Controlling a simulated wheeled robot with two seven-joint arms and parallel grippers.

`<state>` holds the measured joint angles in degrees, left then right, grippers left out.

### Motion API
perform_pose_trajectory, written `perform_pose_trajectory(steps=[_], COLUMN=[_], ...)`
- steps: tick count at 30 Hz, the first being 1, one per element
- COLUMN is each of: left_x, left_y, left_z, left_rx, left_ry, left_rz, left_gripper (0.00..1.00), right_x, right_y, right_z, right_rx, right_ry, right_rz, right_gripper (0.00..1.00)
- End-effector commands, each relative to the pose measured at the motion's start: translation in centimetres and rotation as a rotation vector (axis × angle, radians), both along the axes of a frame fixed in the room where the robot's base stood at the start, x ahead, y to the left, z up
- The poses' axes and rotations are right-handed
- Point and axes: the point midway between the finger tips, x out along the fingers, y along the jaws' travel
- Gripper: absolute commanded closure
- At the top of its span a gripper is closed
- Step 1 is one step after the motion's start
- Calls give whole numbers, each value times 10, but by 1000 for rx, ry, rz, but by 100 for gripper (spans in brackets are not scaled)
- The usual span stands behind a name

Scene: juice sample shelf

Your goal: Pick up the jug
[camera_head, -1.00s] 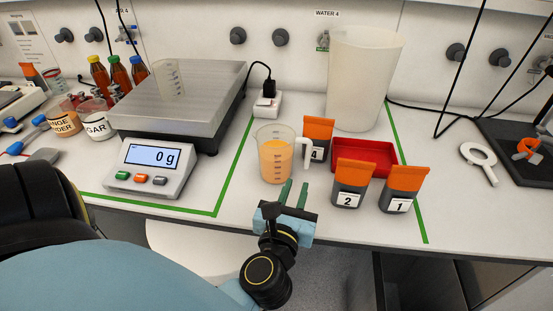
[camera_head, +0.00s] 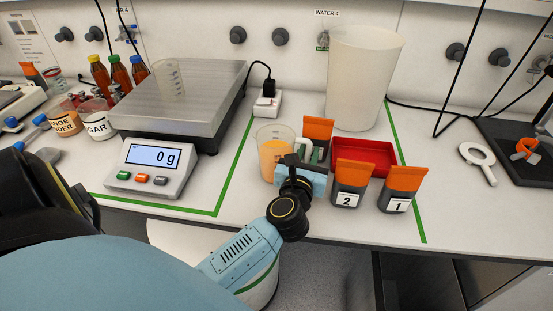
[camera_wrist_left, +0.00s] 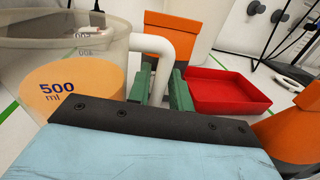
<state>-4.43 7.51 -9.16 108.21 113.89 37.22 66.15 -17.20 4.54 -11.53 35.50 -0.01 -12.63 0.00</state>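The jug (camera_head: 273,146) is a clear measuring beaker of orange liquid with a white handle. It stands upright on the bench. In the left wrist view the jug (camera_wrist_left: 60,75) fills the left side and shows a "500 ml" mark. My left gripper (camera_head: 314,152) is low at the jug's right side. In the left wrist view its green fingers (camera_wrist_left: 160,92) stand on either side of the handle. They look open, and contact with the handle cannot be made out. My right gripper is in neither view.
Orange-topped pouches (camera_head: 352,183) (camera_head: 403,187) stand close right of the gripper, with another (camera_head: 318,130) behind. A red tray (camera_head: 378,152) and a tall white container (camera_head: 362,80) lie beyond. A scale (camera_head: 180,95) reading 0 g stands left. Bare bench lies between scale and jug.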

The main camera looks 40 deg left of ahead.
Motion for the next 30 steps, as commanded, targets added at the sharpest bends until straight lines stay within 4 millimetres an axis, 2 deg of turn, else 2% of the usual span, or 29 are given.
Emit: perform_pose_trajectory(steps=[5, 9, 10, 24, 26, 30], left_x=[0, 0, 0, 0, 0, 0], left_y=[0, 0, 0, 0, 0, 0], left_z=[0, 0, 0, 3, 8, 32], left_rx=[0, 0, 0, 2, 0, 1], left_ry=[0, 0, 0, -4, -4, -7], left_rz=[0, 0, 0, -1, -1, 0], left_gripper=[80, 99, 100, 100, 100, 100], right_x=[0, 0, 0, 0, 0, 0], right_y=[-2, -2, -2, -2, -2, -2], right_z=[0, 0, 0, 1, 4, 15], right_rx=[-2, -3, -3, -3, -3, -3], right_ry=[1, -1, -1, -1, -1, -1], right_rz=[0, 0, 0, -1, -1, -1], right_gripper=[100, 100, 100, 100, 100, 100])
